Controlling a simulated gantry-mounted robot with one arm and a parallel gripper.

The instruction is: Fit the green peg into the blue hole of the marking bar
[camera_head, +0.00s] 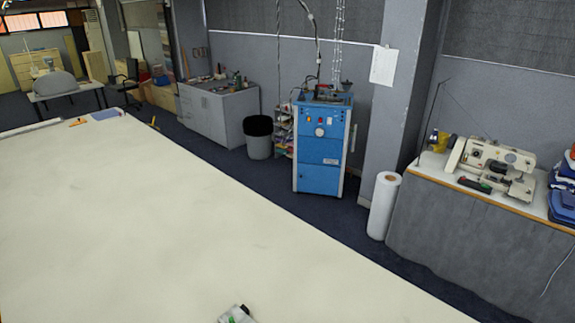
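The long cream cloth table (130,220) fills the lower left of the head view. At the bottom edge lies a small pale grey object with a green part and dark spots (236,314). It is cut off by the frame, so I cannot tell whether it is the green peg, part of the marking bar, or something else. No blue hole can be made out. My gripper is not seen in this view.
The middle of the table is clear. Beyond its right edge stand a blue machine (321,150), a bin (258,140), a white roll (383,205) and a sewing table (450,225).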

